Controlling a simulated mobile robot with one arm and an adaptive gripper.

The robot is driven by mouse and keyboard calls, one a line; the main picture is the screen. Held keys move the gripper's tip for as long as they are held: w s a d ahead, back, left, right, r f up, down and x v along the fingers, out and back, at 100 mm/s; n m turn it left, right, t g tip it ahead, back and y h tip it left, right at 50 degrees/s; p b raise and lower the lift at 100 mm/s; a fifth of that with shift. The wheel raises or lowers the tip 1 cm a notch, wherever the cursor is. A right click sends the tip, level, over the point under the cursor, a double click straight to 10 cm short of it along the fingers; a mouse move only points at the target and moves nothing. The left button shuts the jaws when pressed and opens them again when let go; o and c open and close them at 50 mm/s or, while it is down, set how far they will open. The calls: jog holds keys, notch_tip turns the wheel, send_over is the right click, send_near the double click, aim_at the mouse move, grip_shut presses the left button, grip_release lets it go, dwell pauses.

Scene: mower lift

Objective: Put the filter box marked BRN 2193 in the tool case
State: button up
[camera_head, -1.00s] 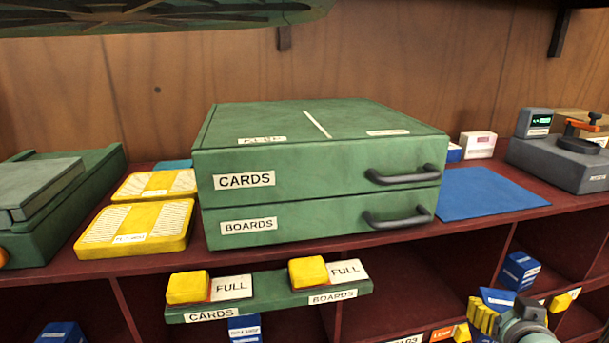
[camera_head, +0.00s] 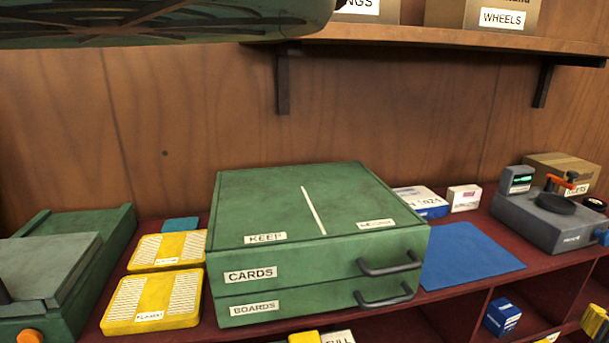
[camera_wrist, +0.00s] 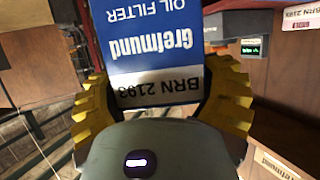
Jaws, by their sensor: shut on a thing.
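The filter box marked BRN 2193 (camera_wrist: 155,50) is blue and white, with "Gretmund" and "OIL FILTER" on it. My gripper (camera_wrist: 158,92) is shut on it in the wrist view, with one yellow finger at each side. The box's far end runs past the top of the picture. In the head view, a yellow ribbed part at the lower right edge looks like my gripper (camera_head: 594,320), mostly cut off. I cannot make out for certain which thing is the tool case; no label reading that shows.
A green cabinet (camera_head: 240,257) marked CARDS and BOARDS stands on the dark red bench. Yellow cases (camera_head: 152,300) lie left of it, a blue mat (camera_head: 465,255) right. A grey device (camera_head: 548,222) is farther right. A wooden shelf (camera_head: 440,45) hangs above. Another blue box (camera_head: 502,317) sits below.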

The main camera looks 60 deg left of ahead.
notch_tip(320, 180, up, 30)
jog(key=p, duration=2.8)
jog(key=shift+r, duration=0.2)
